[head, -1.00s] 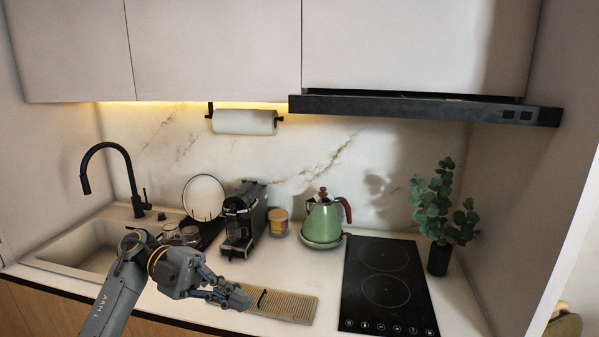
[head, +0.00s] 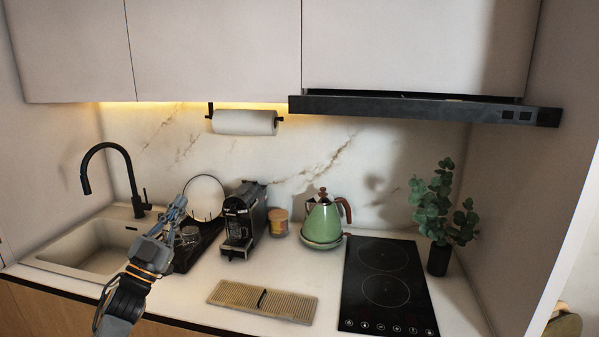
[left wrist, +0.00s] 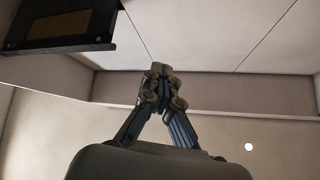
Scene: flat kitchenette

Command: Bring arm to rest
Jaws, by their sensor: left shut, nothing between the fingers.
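My left gripper (head: 174,209) is raised over the counter's left part, in front of the dish rack and beside the sink. Its fingers point up and away from me. In the left wrist view the fingers (left wrist: 161,70) meet at the tips, shut with nothing between them. My right gripper is not in view.
The sink (head: 85,250) with a black faucet (head: 110,150) is at left. A coffee machine (head: 240,222), jar (head: 278,222), green kettle (head: 322,222) and cooktop (head: 385,288) stand rightward. A ridged board (head: 262,301) lies clear at the front.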

